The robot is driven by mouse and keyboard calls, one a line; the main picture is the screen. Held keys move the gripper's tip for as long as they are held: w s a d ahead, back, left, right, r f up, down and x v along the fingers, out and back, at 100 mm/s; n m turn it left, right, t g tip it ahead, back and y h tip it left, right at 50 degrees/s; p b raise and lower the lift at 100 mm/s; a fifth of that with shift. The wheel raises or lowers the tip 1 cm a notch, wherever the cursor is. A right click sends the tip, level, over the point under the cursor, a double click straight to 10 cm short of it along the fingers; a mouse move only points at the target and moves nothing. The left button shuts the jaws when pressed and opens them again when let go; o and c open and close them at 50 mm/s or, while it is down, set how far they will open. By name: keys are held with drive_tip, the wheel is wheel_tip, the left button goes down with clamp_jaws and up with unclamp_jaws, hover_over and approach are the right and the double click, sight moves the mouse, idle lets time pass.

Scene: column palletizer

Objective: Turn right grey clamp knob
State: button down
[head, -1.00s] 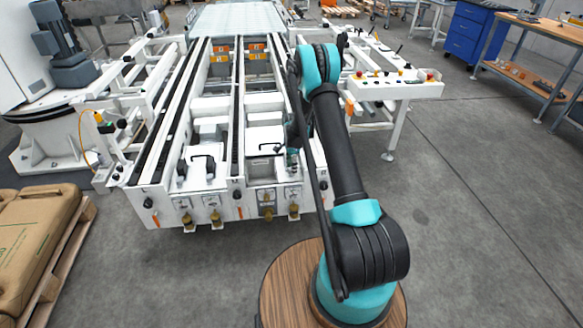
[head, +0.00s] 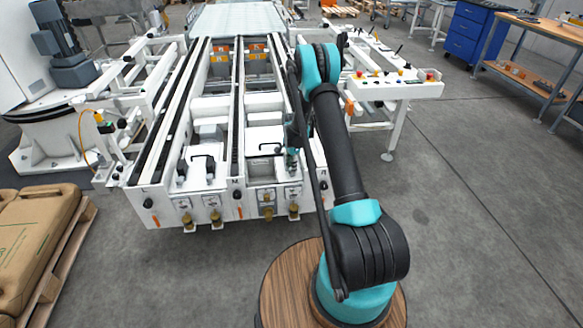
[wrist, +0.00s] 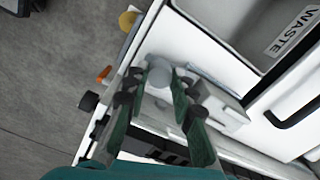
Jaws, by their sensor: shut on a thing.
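The grey clamp knob (wrist: 159,73) is a small rounded pale grey knob on the white machine frame, seen in the wrist view. My gripper (wrist: 158,82) has teal fingers with black joints. Its fingertips lie on both sides of the knob and are shut on it. In the head view my gripper (head: 292,160) is down at the right front part of the white machine (head: 240,203). The knob cannot be made out there, as my arm and gripper cover that spot.
In the wrist view a bin marked WASTE (wrist: 256,30), a black handle (wrist: 294,113), a black knob (wrist: 89,101) and a yellowish knob (wrist: 127,20) are close by. A control table (head: 385,90) stands right of the machine. The floor (head: 465,190) at right is clear.

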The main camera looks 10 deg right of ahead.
drive_tip(key=n, duration=1.3)
drive_tip(key=shift+n, duration=1.8)
drive_tip(key=c, duration=1.3)
unclamp_jaws()
drive_tip(key=shift+o, duration=0.2)
drive_tip(key=shift+r, duration=0.1)
